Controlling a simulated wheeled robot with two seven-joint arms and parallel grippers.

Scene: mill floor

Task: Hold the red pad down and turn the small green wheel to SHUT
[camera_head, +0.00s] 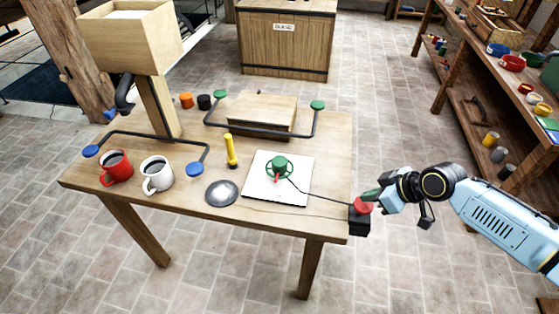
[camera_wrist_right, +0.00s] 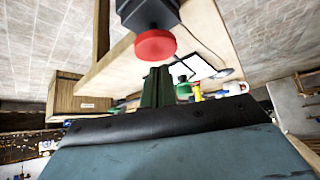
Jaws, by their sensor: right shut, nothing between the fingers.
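The red pad (camera_head: 361,206) sits on a black box (camera_head: 359,224) at the table's right edge. It also shows in the right wrist view (camera_wrist_right: 155,45). My right gripper (camera_head: 371,196) is shut and empty, with its green fingertips right by the pad; I cannot tell whether they touch it. In the right wrist view its fingers (camera_wrist_right: 157,85) point towards the pad. The small green wheel (camera_head: 279,167) with a red pointer stands on a white plate (camera_head: 298,191) left of the pad. Any SHUT lettering is too small to read. My left gripper is not in view.
A dark cable runs from the wheel to the black box. On the table (camera_head: 330,215) are a yellow tool (camera_head: 231,152), a grey disc (camera_head: 222,193), a red mug (camera_head: 116,167), a white mug (camera_head: 157,174) and bent bars with coloured ends. Shelves (camera_head: 475,95) stand at right.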

